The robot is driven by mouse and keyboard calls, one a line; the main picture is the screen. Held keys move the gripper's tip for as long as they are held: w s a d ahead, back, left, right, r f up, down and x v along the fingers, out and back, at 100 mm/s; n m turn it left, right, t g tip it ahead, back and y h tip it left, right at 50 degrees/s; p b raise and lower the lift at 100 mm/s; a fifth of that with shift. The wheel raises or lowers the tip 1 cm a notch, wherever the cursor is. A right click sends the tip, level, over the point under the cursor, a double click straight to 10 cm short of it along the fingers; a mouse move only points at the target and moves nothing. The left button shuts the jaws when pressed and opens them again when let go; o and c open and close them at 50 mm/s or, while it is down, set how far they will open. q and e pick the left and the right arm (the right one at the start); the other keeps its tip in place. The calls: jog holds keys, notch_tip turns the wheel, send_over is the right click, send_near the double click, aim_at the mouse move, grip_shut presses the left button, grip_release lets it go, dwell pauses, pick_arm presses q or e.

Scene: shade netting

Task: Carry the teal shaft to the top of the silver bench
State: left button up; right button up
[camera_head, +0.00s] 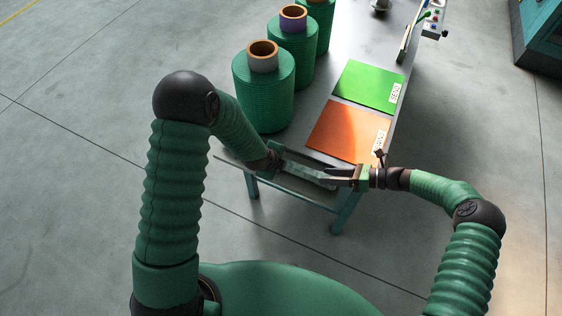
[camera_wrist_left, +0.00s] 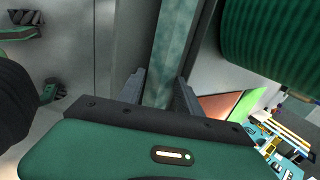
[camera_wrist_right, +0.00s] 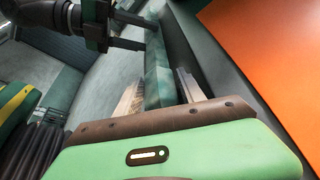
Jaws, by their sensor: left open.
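The teal shaft (camera_head: 308,171) is a long, straight bar at the near end of the silver bench (camera_head: 312,112), partly hidden by my grippers. In the left wrist view the shaft (camera_wrist_left: 170,50) runs between the fingers of my left gripper (camera_wrist_left: 160,92), which is open around it. In the right wrist view the shaft (camera_wrist_right: 157,72) runs between the fingers of my right gripper (camera_wrist_right: 158,88), which looks open around it. In the head view my right gripper (camera_head: 335,178) reaches in from the right. I cannot tell what the shaft rests on.
Several green spools (camera_head: 263,95) stand along the bench's left side. An orange sheet (camera_head: 347,132) and a green sheet (camera_head: 367,86) lie flat on the bench top. A strip of bare top lies between spools and sheets. A teal cabinet (camera_head: 540,38) stands at the far right.

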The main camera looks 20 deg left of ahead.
pick_arm(q)
jog(key=shift+a+f, duration=0.25)
jog(key=shift+a, duration=0.1)
pick_arm(e)
jog(key=shift+s+a+f, duration=0.15)
jog(key=shift+a, duration=0.45)
pick_arm(q)
jog(key=shift+d, duration=0.2)
jog(key=shift+c, duration=0.3)
pick_arm(e)
jog(key=shift+d, duration=0.25)
jog(key=shift+c, duration=0.3)
pick_arm(q)
jog(key=shift+w+d, duration=0.1)
jog(key=shift+d, duration=0.1)
jog(key=shift+c, duration=1.1)
pick_arm(e)
jog(key=shift+d, duration=0.2)
jog(key=shift+c, duration=1.2)
pick_arm(q)
jog(key=c, duration=0.5)
pick_arm(e)
jog(key=c, duration=0.5)
pick_arm(q)
grip_shut()
pick_arm(e)
grip_shut()
